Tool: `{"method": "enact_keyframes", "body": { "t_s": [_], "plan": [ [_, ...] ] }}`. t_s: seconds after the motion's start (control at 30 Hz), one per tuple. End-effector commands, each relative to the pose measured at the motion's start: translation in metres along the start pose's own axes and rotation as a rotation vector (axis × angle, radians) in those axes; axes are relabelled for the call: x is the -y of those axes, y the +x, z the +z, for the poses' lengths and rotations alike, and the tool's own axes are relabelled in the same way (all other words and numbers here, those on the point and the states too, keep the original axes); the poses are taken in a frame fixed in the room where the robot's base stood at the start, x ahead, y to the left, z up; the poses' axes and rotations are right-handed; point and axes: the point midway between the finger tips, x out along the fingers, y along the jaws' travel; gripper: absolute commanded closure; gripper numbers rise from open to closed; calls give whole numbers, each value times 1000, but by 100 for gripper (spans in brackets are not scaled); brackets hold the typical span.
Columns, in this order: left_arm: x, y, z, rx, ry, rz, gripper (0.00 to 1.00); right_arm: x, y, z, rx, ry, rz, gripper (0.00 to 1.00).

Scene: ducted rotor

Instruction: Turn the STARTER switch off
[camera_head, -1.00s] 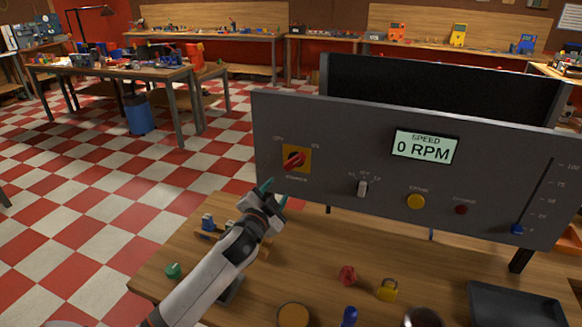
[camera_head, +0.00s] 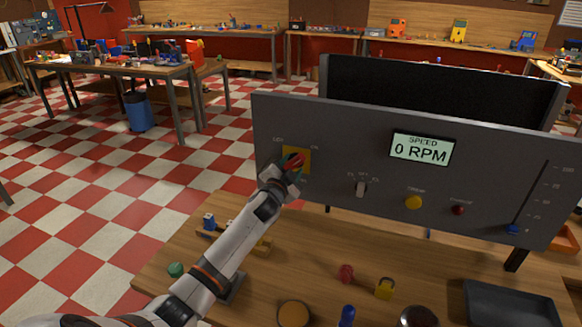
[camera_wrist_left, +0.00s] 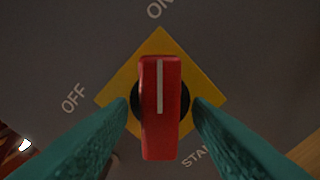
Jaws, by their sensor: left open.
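The STARTER switch is a red knob (camera_head: 292,160) on a yellow plate (camera_head: 303,152) at the left of the grey panel. In the left wrist view the red knob (camera_wrist_left: 160,120) fills the middle, and its white line points up toward the ON label. The OFF label (camera_wrist_left: 73,98) is at the left, and the lettering at lower right is partly hidden by a finger. My left gripper (camera_head: 292,175) is at the knob, open, with one teal finger on each side. The left wrist view shows the open fingers (camera_wrist_left: 160,110) too; I cannot tell whether they touch the knob. My right gripper is out of view.
The grey panel (camera_head: 350,140) also carries a speed display (camera_head: 421,148) reading 0 RPM, a small toggle (camera_head: 360,189), a yellow button (camera_head: 413,202), a red light (camera_head: 458,210) and a blue slider (camera_head: 512,229). Loose items and a dark tray (camera_head: 515,305) lie on the wooden bench below.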

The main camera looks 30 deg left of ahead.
Motion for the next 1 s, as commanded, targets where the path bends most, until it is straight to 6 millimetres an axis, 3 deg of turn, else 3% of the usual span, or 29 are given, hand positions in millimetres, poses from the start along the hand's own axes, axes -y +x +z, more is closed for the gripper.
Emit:
{"method": "enact_keyframes", "body": {
  "t_s": [0.23, 0.5, 1.0],
  "plan": [
    [0, 0, 0, 0, 0, -1, 55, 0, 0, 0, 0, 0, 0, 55],
    [0, 0, 0, 0, 0, -1, 99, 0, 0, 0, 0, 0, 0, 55],
    [1, 0, 0, -1, -143, -1, 99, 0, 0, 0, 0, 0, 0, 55]
  ]
}}
